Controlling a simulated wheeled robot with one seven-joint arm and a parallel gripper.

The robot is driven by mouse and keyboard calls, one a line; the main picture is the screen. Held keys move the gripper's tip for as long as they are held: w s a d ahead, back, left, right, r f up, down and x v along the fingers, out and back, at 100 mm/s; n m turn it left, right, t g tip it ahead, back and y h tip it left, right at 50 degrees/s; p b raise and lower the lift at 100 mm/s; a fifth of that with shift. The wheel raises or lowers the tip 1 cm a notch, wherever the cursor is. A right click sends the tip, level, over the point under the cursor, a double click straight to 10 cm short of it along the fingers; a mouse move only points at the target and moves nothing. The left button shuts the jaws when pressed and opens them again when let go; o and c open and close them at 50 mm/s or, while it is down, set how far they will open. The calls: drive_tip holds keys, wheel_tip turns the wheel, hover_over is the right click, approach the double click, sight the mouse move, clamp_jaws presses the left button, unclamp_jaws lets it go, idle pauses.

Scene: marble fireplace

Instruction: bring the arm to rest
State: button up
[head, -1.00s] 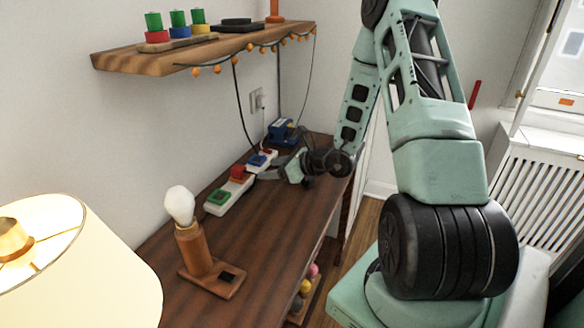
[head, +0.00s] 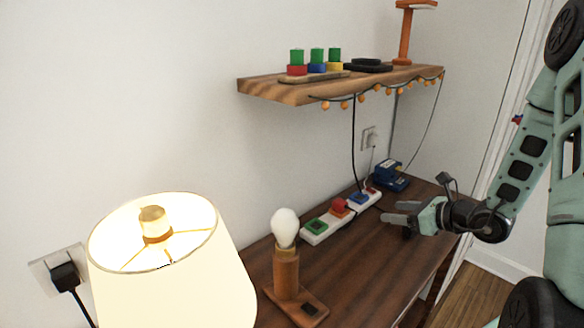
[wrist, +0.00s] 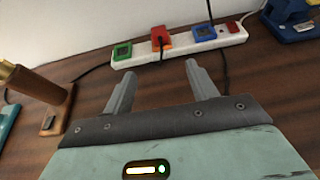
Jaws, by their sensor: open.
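My gripper (head: 402,213) is open and empty above the wooden desk (head: 360,262), to the right of the power strip. Its two fingers, apart with nothing between them, also show in the wrist view (wrist: 158,85). My arm comes in from the right edge of the head view, bent at the elbow. The white power strip (head: 318,235) has green, red and blue sockets and lies beyond the fingertips in the wrist view, where it also shows (wrist: 181,47). I cannot tell how high the gripper is above the desk.
A lit lamp (head: 180,275) stands at front left and a bulb on a wooden stand (head: 286,262) beside it. A blue device (head: 390,176) sits at the desk's back. A wooden shelf (head: 300,92) with string lights overhangs the desk. Bare desk lies right of the strip.

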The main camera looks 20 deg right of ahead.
drive_tip(key=s+a+r+m+g+h+p, duration=0.1)
drive_tip(key=s+a+r+m+g, duration=0.2)
drive_tip(key=s+a+m, duration=0.4)
drive_tip(key=s+a+r+m+g+h+p, duration=0.1)
drive_tip(key=s+a+r+m+g, duration=0.3)
drive_tip(key=s+a+m, duration=0.4)
drive_tip(key=s+a+r+m+g+h, duration=0.2)
drive_tip(key=s+a+r+m+g, duration=0.2)
drive_tip(key=a+m, duration=1.3)
drive_tip(key=s+a+g, duration=0.1)
drive_tip(key=s+a, duration=0.2)
drive_tip(key=shift+s+r+g+p, duration=0.2)
drive_tip(key=shift+g+p, duration=0.1)
drive_tip(key=shift+p, duration=0.1)
